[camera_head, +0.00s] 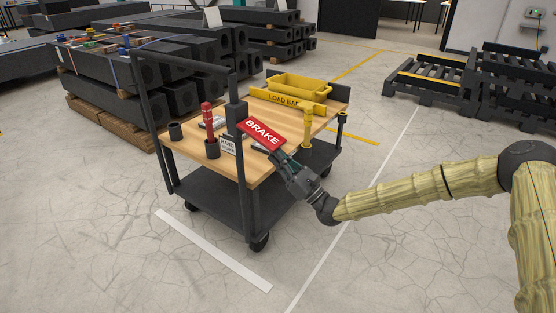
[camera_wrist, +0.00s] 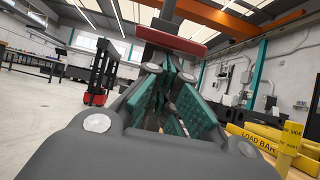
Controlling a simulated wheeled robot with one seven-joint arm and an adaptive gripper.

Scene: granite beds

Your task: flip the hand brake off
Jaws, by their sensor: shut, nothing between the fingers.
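The red plate marked BRAKE (camera_head: 263,134) sits on the cart at its near post (camera_head: 237,120), tilted down to the right. It also shows in the wrist view as a red bar (camera_wrist: 178,37) above the fingertips. My gripper (camera_head: 278,158) is shut and empty, its tips just below the plate's lower right end. In the wrist view my green-padded gripper (camera_wrist: 168,66) points up at the underside of the red bar. I cannot tell whether the tips touch it. A small white sign (camera_head: 228,146) hangs at the cart's near edge; its print is hard to read.
On the cart's wooden top (camera_head: 260,174) stand a red-topped post (camera_head: 207,118), a dark cup (camera_head: 176,131) and a yellow load bar (camera_head: 285,99) with a yellow tray (camera_head: 300,86). Stacked granite beams (camera_head: 125,80) stand behind left.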

